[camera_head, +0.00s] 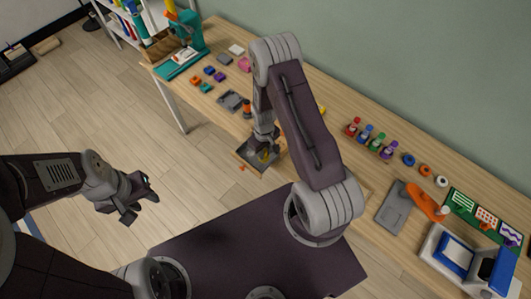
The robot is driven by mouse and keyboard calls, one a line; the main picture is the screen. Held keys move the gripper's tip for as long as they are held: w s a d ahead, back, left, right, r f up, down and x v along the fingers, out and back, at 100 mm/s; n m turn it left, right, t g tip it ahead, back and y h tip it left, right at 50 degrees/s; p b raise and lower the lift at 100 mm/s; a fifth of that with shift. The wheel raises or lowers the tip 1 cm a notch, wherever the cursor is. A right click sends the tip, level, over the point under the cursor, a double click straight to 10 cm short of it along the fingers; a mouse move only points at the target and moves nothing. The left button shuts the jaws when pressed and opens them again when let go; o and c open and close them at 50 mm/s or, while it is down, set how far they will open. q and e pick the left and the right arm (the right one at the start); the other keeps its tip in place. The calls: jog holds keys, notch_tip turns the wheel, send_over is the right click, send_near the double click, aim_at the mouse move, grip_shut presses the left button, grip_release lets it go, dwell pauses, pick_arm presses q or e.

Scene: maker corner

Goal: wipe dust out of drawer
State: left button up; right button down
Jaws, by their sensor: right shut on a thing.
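The open drawer (247,168) juts out from the front of the wooden workbench, and its inside looks dark. My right gripper (264,152) reaches down from above into the drawer. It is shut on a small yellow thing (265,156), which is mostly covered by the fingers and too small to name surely. The dust cannot be made out at this size. My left gripper (139,199) is open and empty, out over the floor to the left of the drawer and well apart from it.
On the workbench (340,100), small coloured blocks (208,71) and a grey tray (230,100) lie left of my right arm. Several bottles (366,131), a grey plate (394,208) and a blue-white machine (465,260) stand to the right.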

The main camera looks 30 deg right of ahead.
aim_at(265, 151)
jog(key=shift+s+r+p, duration=0.1)
jog(key=shift+r+p, duration=1.2)
jog(key=shift+r, duration=0.8)
